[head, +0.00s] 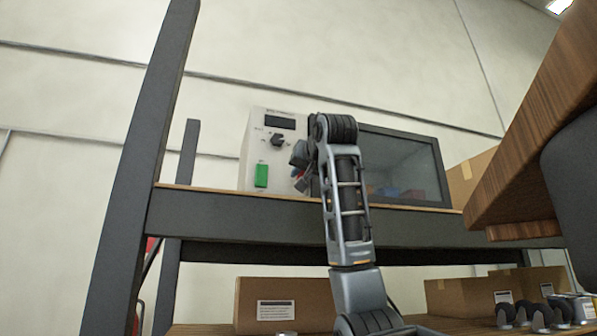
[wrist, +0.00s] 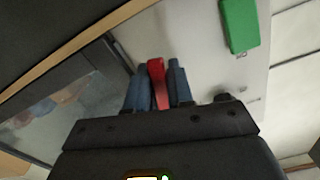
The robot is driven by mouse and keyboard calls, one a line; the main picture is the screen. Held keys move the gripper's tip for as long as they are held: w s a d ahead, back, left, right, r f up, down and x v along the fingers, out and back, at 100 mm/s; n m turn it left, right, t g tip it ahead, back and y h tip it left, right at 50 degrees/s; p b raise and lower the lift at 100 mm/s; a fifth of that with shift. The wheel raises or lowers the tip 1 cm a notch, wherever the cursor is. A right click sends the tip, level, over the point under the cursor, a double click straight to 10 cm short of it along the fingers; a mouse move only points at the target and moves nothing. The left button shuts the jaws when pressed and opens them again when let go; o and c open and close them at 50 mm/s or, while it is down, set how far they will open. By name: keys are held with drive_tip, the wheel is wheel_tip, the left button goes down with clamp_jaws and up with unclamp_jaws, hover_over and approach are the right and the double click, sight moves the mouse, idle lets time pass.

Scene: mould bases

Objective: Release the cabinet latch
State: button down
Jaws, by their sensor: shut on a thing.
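The cabinet (head: 257,150) stands on a shelf, with a pale control panel on the left and a dark-framed window door (head: 400,153) on the right. The door looks shut. My gripper (head: 300,172) is at the panel's right side, by the door's left edge. In the wrist view my gripper (wrist: 158,88) has its two blue-grey fingers closed on either side of the red latch (wrist: 157,72), one on each side. The latch stands out from the pale panel. Its base is partly hidden by the fingers, and my arm covers part of the door in the head view.
A green button (head: 261,176), a knob (head: 278,141) and a dark display (head: 280,122) are on the panel. The shelf's front beam (head: 240,213) and dark post (head: 150,130) stand close by. Cardboard boxes (head: 285,290) sit below. A wooden edge (head: 540,120) juts in at right.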

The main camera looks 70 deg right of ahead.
drive_tip(key=shift+s+d+f+n, duration=0.1)
drive_tip(key=shift+s+d+n, duration=0.1)
drive_tip(key=shift+n, duration=0.55)
drive_tip(key=shift+s+d+n, duration=0.15)
drive_tip(key=shift+s+n, duration=0.05)
drive_tip(key=shift+n, duration=0.55)
drive_tip(key=c, duration=1.1)
unclamp_jaws()
drive_tip(key=b+v, duration=0.2)
drive_tip(key=v, duration=0.6)
